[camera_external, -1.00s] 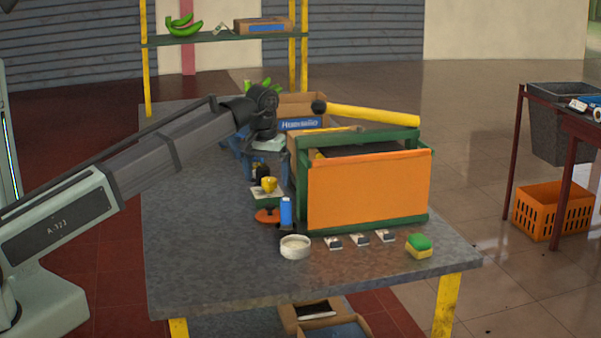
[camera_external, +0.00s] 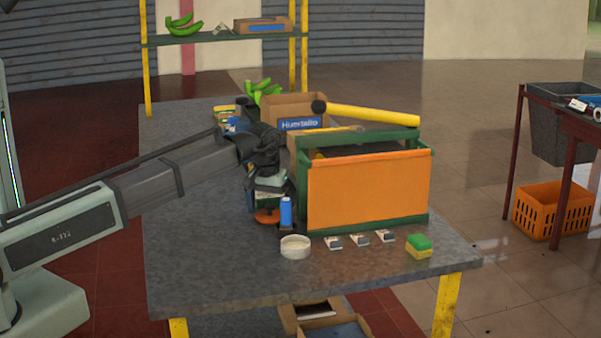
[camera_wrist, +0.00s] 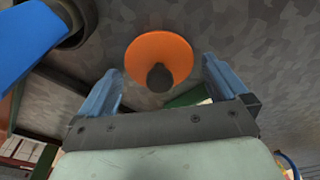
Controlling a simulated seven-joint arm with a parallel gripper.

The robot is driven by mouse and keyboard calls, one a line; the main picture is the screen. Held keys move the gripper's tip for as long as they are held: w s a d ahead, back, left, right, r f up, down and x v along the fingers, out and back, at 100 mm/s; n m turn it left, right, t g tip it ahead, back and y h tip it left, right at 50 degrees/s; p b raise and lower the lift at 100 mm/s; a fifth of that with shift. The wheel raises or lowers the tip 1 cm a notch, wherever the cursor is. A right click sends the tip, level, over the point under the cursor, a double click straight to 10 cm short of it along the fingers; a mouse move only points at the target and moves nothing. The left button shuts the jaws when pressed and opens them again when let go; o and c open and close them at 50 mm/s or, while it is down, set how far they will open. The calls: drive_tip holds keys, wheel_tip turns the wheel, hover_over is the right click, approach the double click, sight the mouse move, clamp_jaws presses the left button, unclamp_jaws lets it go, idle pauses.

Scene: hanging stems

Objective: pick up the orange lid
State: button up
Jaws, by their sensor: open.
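The orange lid (camera_wrist: 150,52) is a round disc with a dark knob, lying on the grey table. In the wrist view it shows whole, just beyond and between the open fingers of my gripper (camera_wrist: 163,85). I cannot tell the exact height of my gripper over the lid.
The blue bottle (camera_external: 286,211) stands close to the lid; a blue object (camera_wrist: 25,35) fills the wrist view's upper left. A green-framed orange bin (camera_external: 368,190) stands at the right. The table's front left is clear.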

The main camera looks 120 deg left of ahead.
drive_tip(key=shift+f, duration=0.1)
drive_tip(key=c, duration=0.9)
drive_tip(key=shift+o, duration=0.2)
